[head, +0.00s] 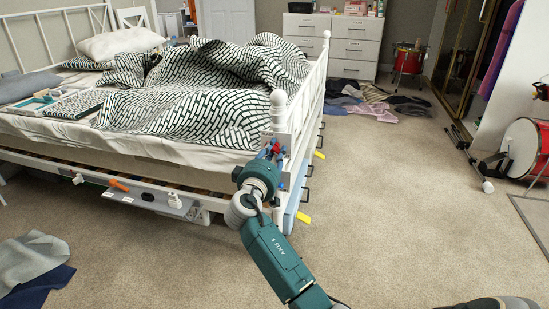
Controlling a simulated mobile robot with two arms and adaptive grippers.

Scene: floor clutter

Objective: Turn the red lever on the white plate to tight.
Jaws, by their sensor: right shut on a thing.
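My right gripper (272,152) is at the corner post of the white bed frame, at the end of the teal arm. It is shut on the small red lever (276,148), of which only a bit of red shows between the fingers. The white plate behind it is mostly hidden by the gripper and hard to tell from the white bed frame. I cannot read any mark there or tell the lever's exact angle. My left gripper is not in view.
A grey strip (145,199) with an orange lever (118,185) and white knobs runs along the bed's side. Yellow handles (304,217) stick out at the bed's end. Clothes (373,101) lie on the floor at the back, a red drum (521,148) stands right. The middle carpet is clear.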

